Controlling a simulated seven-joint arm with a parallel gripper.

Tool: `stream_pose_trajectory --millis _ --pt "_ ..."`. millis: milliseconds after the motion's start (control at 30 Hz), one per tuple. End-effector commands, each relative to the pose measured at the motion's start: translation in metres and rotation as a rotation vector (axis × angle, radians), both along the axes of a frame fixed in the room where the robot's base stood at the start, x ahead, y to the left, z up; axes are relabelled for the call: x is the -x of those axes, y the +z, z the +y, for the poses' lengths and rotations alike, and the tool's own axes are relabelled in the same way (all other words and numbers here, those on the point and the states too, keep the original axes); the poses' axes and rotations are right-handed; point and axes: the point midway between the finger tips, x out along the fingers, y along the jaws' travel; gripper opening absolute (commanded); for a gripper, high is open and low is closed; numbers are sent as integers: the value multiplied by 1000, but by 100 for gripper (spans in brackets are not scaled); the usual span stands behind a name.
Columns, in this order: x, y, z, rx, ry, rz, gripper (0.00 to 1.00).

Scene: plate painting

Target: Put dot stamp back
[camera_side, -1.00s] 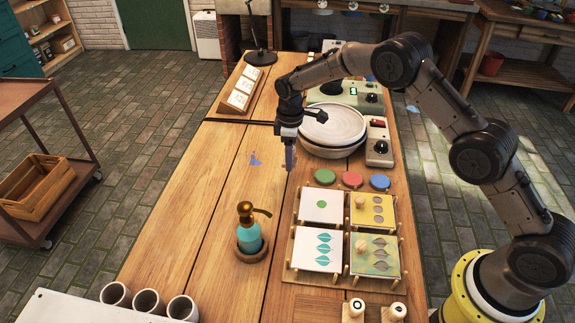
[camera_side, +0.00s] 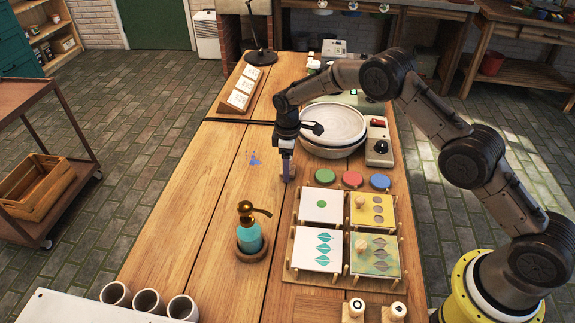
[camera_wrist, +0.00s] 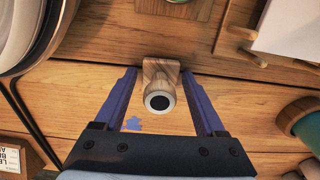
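The dot stamp (camera_wrist: 158,98) is a wooden stamp with a square block and a round knob whose white top bears a black dot. It stands on the table in the wrist view, between the two purple fingers of my gripper (camera_wrist: 159,74). There is a gap on each side, so the gripper is open around it. In the side view my gripper (camera_side: 287,170) reaches down to the table in front of the white bowl, and its fingers mostly hide the stamp. Two more knobbed stamps, a left one (camera_side: 354,309) and a right one (camera_side: 396,311), stand at the near edge.
A tile rack (camera_side: 345,273) with painted tiles is right of my gripper, behind it green (camera_side: 325,177), red (camera_side: 352,179) and blue (camera_side: 380,182) pads. A white bowl (camera_side: 333,123) stands behind, a teal pump bottle (camera_side: 249,237) nearer. A blue smear (camera_side: 254,159) marks the wood.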

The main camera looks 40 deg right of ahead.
Motion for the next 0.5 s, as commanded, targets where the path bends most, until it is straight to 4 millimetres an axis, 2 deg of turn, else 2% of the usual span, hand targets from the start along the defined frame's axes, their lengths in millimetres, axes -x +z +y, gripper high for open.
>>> stream_pose_trajectory --millis 333,500 --pt "0 1 0 0 0 0 84" --pt "-1 15 0 -1 0 -4 84"
